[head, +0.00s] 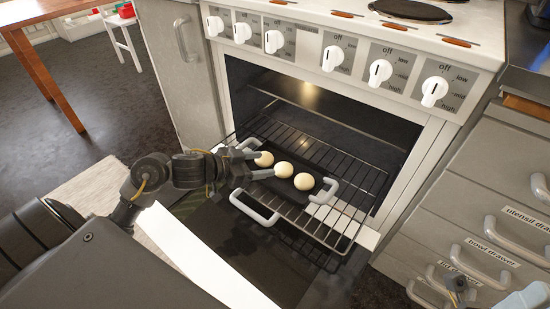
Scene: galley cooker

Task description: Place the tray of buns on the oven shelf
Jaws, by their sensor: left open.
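The dark tray (285,190) lies on the wire oven shelf (346,222), which sticks out of the open oven. Three pale round buns (284,170) sit in a row on the tray. Whether a finger touches the tray I cannot tell.
The oven door (250,255) is folded down below the shelf. Control knobs (380,72) line the cooker front above. Drawers with handles (490,262) stand to the right, and a cabinet door (180,75) is at the left.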

